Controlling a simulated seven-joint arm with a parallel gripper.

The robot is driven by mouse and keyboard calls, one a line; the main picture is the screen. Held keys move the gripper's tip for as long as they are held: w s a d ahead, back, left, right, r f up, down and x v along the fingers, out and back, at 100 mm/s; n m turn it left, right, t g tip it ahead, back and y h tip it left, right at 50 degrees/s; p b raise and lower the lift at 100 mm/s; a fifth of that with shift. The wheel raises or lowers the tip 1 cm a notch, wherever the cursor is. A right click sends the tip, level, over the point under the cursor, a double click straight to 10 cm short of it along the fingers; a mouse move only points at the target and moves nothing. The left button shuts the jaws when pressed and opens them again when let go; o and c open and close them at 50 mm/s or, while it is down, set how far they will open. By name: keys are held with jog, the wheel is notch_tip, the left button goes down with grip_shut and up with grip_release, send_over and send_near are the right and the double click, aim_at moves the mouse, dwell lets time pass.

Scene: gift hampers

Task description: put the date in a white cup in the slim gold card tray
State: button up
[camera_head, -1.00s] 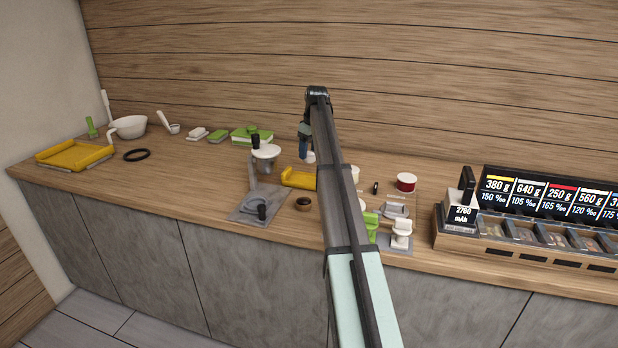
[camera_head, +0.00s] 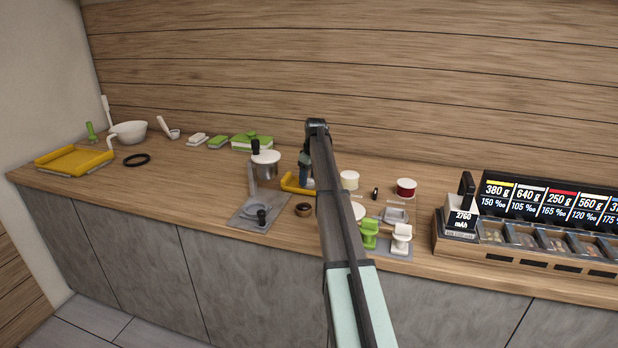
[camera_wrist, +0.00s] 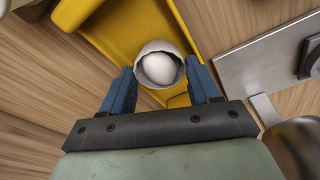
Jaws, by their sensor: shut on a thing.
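My gripper (camera_wrist: 160,72) is shut on a small white cup (camera_wrist: 148,47), with a blue finger on each side of it. A pale, rounded thing (camera_wrist: 159,68) sits inside the cup; it looks whitish rather than brown. The slim gold card tray (camera_wrist: 116,28) lies directly beneath the cup in the wrist view; I cannot tell whether the cup touches it. In the head view, my gripper (camera_head: 304,170) points down at the tray (camera_head: 290,185), and my arm hides the tray's right part. The cup (camera_head: 309,183) shows only as a small white spot there.
A grey plate (camera_head: 255,215) with a press-like stand is just left of the tray. A brown ring (camera_head: 304,209), white tub (camera_head: 349,180) and red tub (camera_head: 406,187) stand nearby. A larger yellow tray (camera_head: 75,160) lies far left.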

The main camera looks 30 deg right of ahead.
aim_at(313, 182)
jog(key=shift+f, duration=0.15)
jog(key=o, duration=1)
jog(key=shift+o, duration=0.2)
notch_tip(313, 182, up, 12)
jog(key=s, duration=0.1)
jog(key=shift+s+d, duration=0.35)
